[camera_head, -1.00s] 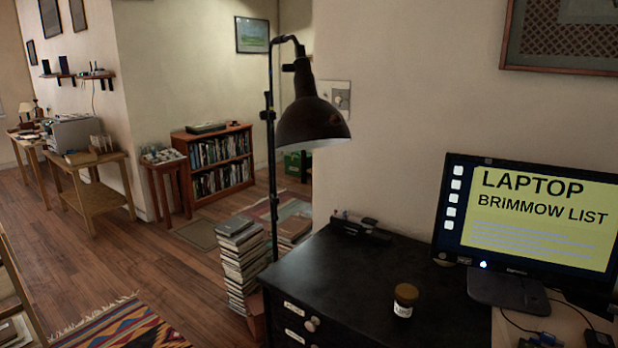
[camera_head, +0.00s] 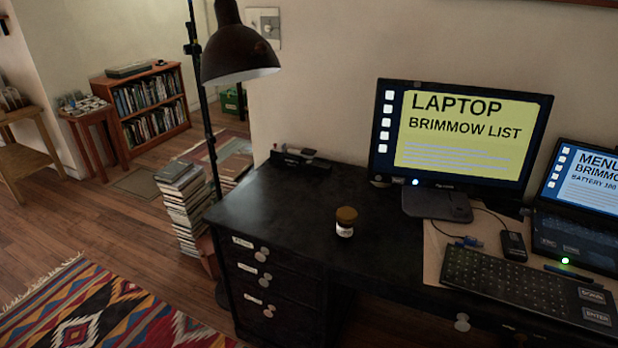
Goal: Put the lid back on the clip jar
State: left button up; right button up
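A small jar (camera_head: 345,228) stands upright on the black desk (camera_head: 290,215), left of the monitor. Its body is pale, with a brown-gold top (camera_head: 346,214) that looks like a lid on it. It is too small to tell how the top sits. I cannot tell whether this is the clip jar. No separate lid shows on the desk. Neither of my grippers is in view.
A monitor (camera_head: 457,140), keyboard (camera_head: 530,285), mouse (camera_head: 513,246) and laptop (camera_head: 575,230) fill the desk's right side. A lamp (camera_head: 236,55) and a book stack (camera_head: 188,205) stand at its left. Open floor with a patterned rug (camera_head: 120,315) lies left of the desk.

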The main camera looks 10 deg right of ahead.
aim_at(345, 233)
jog(key=i+l, duration=0.2)
jog(key=l, duration=0.15)
jog(key=i+l, duration=0.35)
jog(key=l, duration=0.3)
